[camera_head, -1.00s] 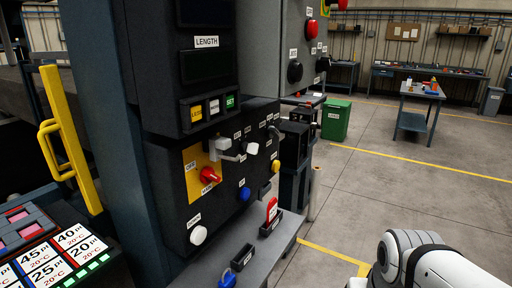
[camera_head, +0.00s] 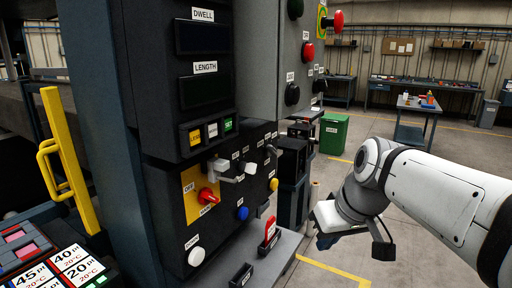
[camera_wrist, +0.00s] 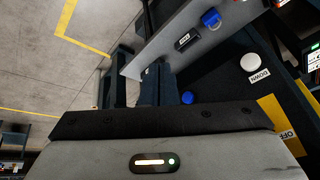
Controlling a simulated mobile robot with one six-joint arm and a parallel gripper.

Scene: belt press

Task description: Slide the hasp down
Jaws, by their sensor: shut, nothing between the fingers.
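The grey metal hasp (camera_head: 217,167) is on the dark control panel, at the upper right of the yellow plate (camera_head: 191,184) that carries the red OFF switch (camera_head: 207,196). It looks small, and its exact position on its slide is hard to tell. The yellow plate is partly in the wrist view (camera_wrist: 270,112) at right; I cannot make out the hasp there. My gripper (camera_head: 326,238) is to the right of the panel in the head view, apart from it, shut and empty. Its fingertips are small and dark there.
A white knob (camera_head: 196,256) and blue button (camera_head: 242,213) protrude nearby. A yellow handle (camera_head: 66,160) stands left.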

